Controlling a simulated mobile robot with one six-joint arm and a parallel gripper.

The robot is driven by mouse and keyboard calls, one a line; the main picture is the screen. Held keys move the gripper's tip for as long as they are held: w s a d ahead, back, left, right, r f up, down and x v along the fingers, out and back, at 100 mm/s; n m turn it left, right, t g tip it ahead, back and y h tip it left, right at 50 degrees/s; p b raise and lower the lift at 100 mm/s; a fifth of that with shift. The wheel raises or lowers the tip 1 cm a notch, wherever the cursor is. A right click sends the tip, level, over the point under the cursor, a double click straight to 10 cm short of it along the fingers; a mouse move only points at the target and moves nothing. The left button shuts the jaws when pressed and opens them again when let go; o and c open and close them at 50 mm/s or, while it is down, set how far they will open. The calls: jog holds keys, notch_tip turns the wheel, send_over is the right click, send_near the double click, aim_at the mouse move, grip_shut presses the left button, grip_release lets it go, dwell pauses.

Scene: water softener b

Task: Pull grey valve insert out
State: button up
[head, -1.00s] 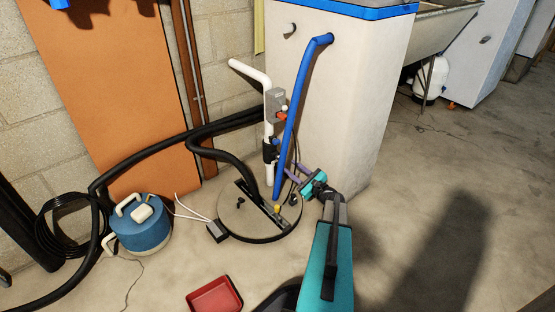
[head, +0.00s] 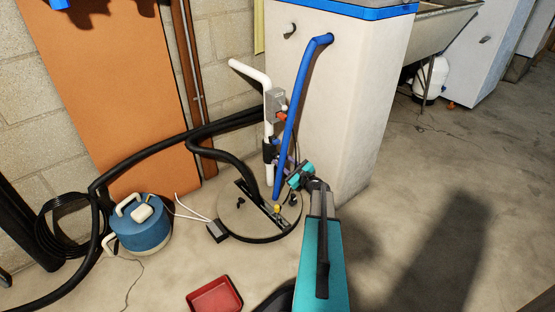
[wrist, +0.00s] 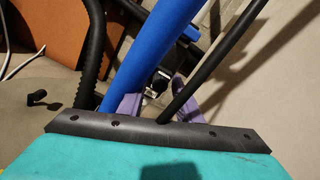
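A grey block (head: 272,103) with an orange-red handle (head: 282,116) sits on the upright white pipe in the head view; I cannot tell which part is the grey valve insert. A black fitting (head: 269,151) with a blue part is lower on that pipe. My gripper (head: 284,157), with purple fingers, is right of the black fitting, partly behind the blue pipe. In the wrist view, the fingers (wrist: 157,98) are apart, with a small dark and metallic part (wrist: 157,84) showing between or beyond them. I see no clear grip; contact is partly hidden.
The blue pipe (wrist: 150,55) and a thin black tube (wrist: 214,66) cross in front of the fingers. The white cabinet (head: 340,110) stands close on the right. Below is a round lid (head: 240,222). A red tray (head: 214,296) lies on the floor; floor at right is clear.

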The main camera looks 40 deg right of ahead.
grip_shut()
jog(key=shift+s, duration=0.4)
dwell(0.4)
jog(key=shift+s+a, duration=0.2)
jog(key=shift+s, duration=2.4)
